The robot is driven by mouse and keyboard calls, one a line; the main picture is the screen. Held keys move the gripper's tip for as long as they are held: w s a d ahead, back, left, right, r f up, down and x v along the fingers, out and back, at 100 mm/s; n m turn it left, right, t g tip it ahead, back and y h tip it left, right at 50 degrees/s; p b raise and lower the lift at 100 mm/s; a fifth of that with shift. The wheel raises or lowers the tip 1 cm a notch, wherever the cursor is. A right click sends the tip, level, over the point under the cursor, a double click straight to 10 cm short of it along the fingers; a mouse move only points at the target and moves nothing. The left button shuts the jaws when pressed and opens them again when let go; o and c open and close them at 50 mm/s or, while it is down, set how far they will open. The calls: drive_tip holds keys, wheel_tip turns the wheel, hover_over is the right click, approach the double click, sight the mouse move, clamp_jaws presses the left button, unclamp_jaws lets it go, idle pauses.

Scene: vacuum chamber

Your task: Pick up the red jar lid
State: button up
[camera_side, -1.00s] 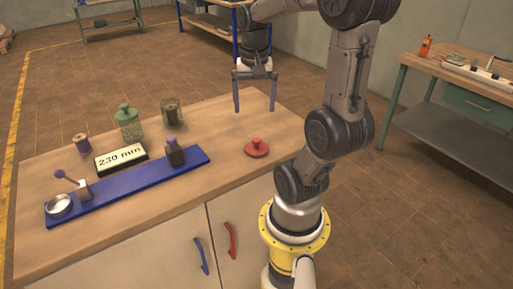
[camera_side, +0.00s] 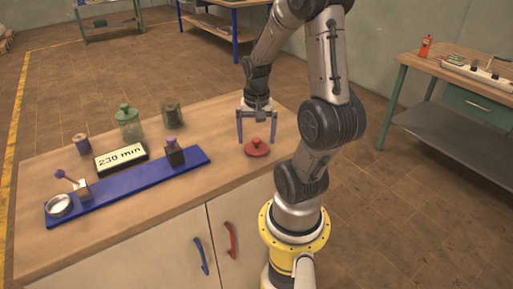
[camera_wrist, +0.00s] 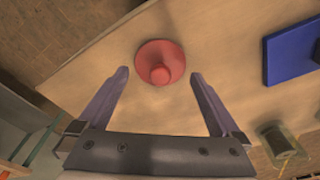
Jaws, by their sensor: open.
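The red jar lid (camera_side: 257,148) lies flat on the wooden table with its round knob up. It also shows in the wrist view (camera_wrist: 160,62), beyond the fingertips and roughly centred between them. My gripper (camera_side: 258,142) is open and empty, with its two fingers pointing down close to the lid. In the side view the fingers straddle the lid's knob region, but the wrist view shows the lid ahead of the tips, not between them. I cannot tell the exact height of the fingertips above the table.
A blue board (camera_side: 130,188) with a dark block (camera_side: 175,156) and a metal ring (camera_side: 59,205) lies to the left. The tabletop around the lid is clear.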

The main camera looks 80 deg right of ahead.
drive_tip(key=shift+d+f, duration=0.1)
drive_tip(key=shift+f, duration=1)
drive_tip(key=c, duration=1)
drive_tip(key=shift+r, duration=0.1)
